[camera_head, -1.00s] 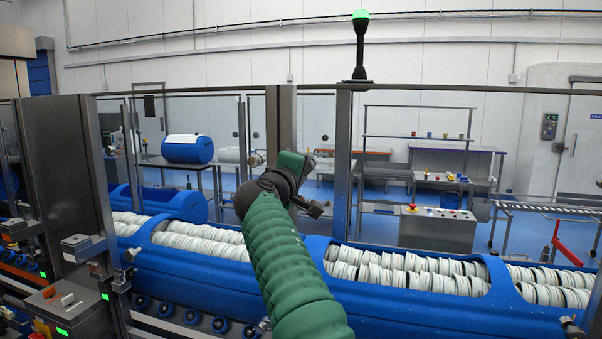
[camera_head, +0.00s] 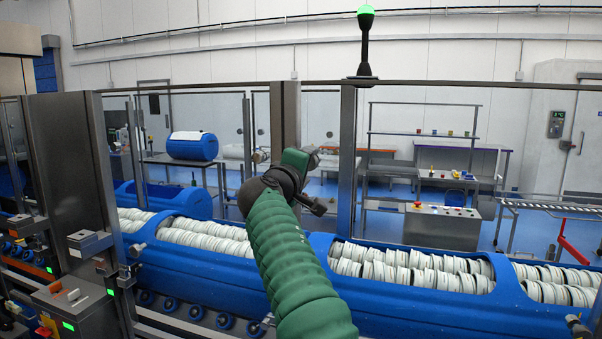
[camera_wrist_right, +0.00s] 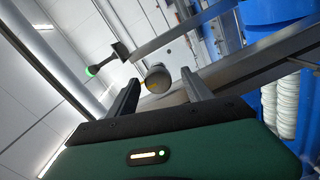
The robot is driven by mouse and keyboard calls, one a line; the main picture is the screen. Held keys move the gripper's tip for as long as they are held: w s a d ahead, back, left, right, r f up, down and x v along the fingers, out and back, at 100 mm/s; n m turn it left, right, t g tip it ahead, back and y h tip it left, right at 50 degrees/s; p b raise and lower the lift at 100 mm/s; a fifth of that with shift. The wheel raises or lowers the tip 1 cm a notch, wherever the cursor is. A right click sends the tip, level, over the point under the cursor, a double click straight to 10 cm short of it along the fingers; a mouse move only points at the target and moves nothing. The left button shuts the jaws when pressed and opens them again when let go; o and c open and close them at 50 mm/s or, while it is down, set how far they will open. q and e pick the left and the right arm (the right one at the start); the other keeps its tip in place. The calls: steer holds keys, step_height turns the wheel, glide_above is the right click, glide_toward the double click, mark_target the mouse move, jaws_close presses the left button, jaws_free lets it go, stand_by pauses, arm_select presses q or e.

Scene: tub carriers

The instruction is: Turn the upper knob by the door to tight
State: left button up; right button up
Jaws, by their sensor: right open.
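The wrist view shows a grey round knob (camera_wrist_right: 157,80) on the metal frame, between and just beyond the dark fingers of my right gripper (camera_wrist_right: 161,86). The fingers are apart, and I see no clear contact with the knob. In the head view my right gripper (camera_head: 303,160) is in front of the metal door post (camera_head: 285,105), at the end of my green arm. My wrist and gripper hide part of the post there, and the knob cannot be made out in that view. Its turned position cannot be read. My left gripper is not in view.
A second post (camera_head: 347,170) with a green-lit beacon (camera_head: 365,40) stands to the right. A control box (camera_head: 68,305) is at lower left.

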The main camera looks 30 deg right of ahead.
steer(key=b+v, duration=0.7)
steer(key=v, duration=0.9)
steer(key=shift+s+a, duration=0.15)
steer(key=shift+a, duration=0.1)
steer(key=shift+f, duration=0.1)
